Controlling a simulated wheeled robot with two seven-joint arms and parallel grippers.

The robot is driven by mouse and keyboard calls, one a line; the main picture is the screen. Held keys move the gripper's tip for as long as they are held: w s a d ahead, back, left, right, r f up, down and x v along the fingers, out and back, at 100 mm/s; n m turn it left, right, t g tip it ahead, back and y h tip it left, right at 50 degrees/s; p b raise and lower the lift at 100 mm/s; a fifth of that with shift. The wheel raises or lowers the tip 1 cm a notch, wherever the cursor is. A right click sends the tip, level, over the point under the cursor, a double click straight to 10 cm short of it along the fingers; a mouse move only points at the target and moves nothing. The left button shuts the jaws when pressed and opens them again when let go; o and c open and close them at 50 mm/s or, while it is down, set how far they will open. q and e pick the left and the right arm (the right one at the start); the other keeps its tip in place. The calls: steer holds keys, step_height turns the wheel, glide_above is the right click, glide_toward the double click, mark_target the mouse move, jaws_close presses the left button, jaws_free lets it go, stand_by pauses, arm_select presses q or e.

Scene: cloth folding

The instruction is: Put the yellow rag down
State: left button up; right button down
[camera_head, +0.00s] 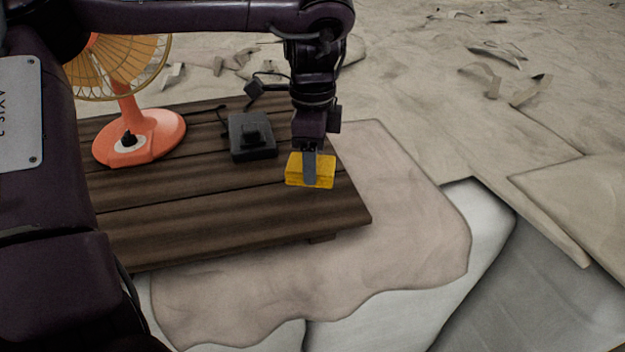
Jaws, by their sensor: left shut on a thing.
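The yellow rag (323,171) is a small folded block over the right part of the dark wooden table (230,208). My left gripper (310,177) points straight down and is shut on the rag, with one finger showing across its near side. I cannot tell whether the rag's underside touches the table top. My right gripper is not in view.
An orange fan (140,135) stands on the table's left part. A black device (250,138) with a cable lies behind and left of the rag. Bare planks lie in front. A pale cloth (400,215) spreads beyond the table's right edge, and debris litters the floor.

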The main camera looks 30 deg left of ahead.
arm_select(q)
step_height(320, 180, down, 4)
steer(key=shift+d+f+p, duration=0.1)
steer(key=shift+f+p, duration=0.15)
steer(key=shift+p, duration=0.2)
steer(key=shift+f, duration=0.25)
steer(key=shift+f+b, duration=0.15)
steer(key=shift+b, duration=0.15)
steer(key=o, duration=1)
